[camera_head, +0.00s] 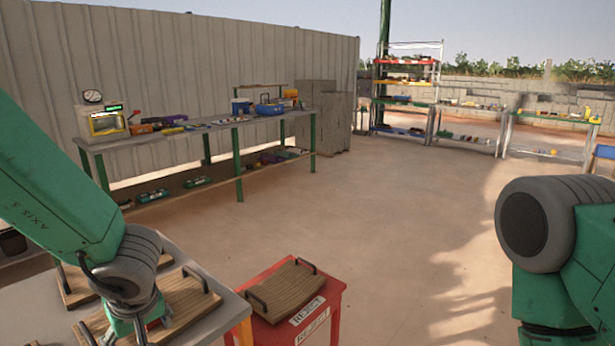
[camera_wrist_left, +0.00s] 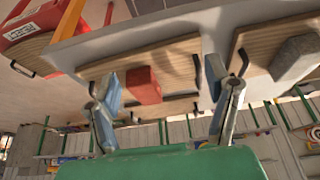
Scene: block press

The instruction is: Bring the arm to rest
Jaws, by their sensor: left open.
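My left arm comes in from the left in the head view, and its gripper (camera_head: 128,335) points down over the grey table's wooden trays, cut off by the lower edge. In the left wrist view the left gripper (camera_wrist_left: 163,80) has its two fingers spread wide with nothing held. A red block (camera_wrist_left: 143,85) lies on a wooden tray (camera_wrist_left: 175,62) and shows between the fingers, apart from them. A grey block (camera_wrist_left: 295,58) sits on another tray (camera_wrist_left: 258,42). My right arm stands at the right of the head view; its gripper is out of view.
A red stand (camera_head: 325,295) with a black-handled wooden board (camera_head: 290,290) is beside the grey table (camera_head: 228,306). A long workbench (camera_head: 215,135) with tools and bins runs along the back wall. Shelves (camera_head: 408,90) stand far behind. The floor in the middle is clear.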

